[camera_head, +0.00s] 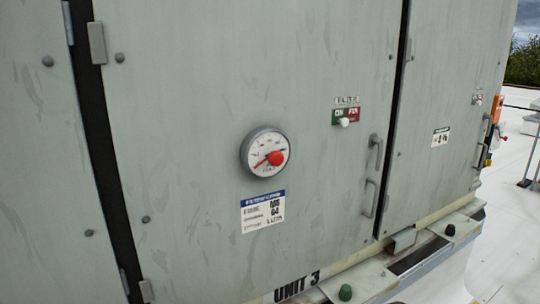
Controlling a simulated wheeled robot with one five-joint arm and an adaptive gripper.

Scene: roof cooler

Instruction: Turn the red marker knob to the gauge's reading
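A round white-faced gauge (258,144) with a grey rim is mounted on the pale green cabinet door. The red marker knob (276,158) stands out from the front of the gauge and covers part of its dial. A thin red line runs from the knob toward the lower left of the dial. A short dark mark shows to the right, just above the knob. The dial's figures are too small to read. My gripper is not in view, and nothing touches the knob.
A printed label (263,212) sits below the gauge. To the right are a green and red switch plate (347,115) and two door handles (370,197). Open white roof (510,225) lies at the right.

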